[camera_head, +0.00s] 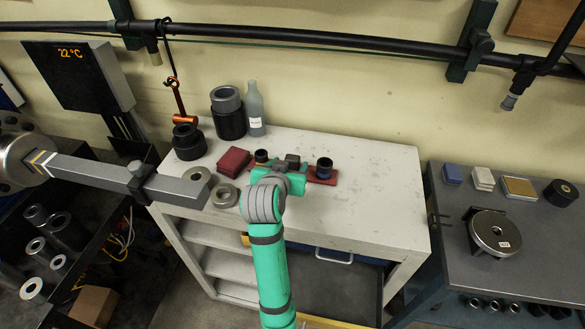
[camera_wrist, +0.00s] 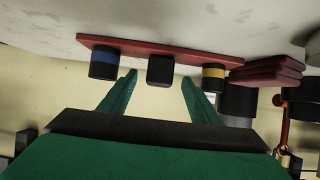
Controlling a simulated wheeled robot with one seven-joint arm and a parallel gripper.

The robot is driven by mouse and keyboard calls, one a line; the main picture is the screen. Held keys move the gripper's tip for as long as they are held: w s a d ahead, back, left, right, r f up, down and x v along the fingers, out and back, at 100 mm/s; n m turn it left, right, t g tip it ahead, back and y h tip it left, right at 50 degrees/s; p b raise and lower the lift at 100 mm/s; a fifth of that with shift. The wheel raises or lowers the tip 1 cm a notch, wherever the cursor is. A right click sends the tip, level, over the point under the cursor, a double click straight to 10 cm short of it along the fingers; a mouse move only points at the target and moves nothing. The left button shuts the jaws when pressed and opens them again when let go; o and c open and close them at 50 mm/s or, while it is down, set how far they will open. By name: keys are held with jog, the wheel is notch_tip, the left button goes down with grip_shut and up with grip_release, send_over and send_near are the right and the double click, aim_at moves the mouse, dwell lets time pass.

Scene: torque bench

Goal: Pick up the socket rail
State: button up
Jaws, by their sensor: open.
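The socket rail is a red bar (camera_wrist: 130,45) lying on the white bench top. In the wrist view it carries a blue-banded black socket (camera_wrist: 104,63), a plain black block (camera_wrist: 160,70) in the middle and a yellow-banded socket (camera_wrist: 213,77). In the head view my gripper (camera_head: 284,172) is over the rail and hides part of it; the rail's right end (camera_head: 325,181) shows. In the wrist view my gripper (camera_wrist: 159,80) is open and empty, its fingertips either side of the middle block in the picture. I cannot tell whether they touch anything.
A dark red stack (camera_head: 234,161) lies left of the rail. Metal rings (camera_head: 226,194), a black cup with a grey ring (camera_head: 229,120) and a grey bottle (camera_head: 255,108) stand nearby. The white bench (camera_head: 385,180) is clear to the right. A grey beam (camera_head: 95,172) reaches in from the left.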

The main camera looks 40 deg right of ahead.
aim_at(291, 162)
jog(key=x, duration=0.4)
jog(key=shift+d+r, duration=0.1)
jog(key=shift+d, duration=0.1)
jog(key=c, duration=1.1)
jog(key=shift+r, duration=0.1)
jog(key=shift+c, duration=0.9)
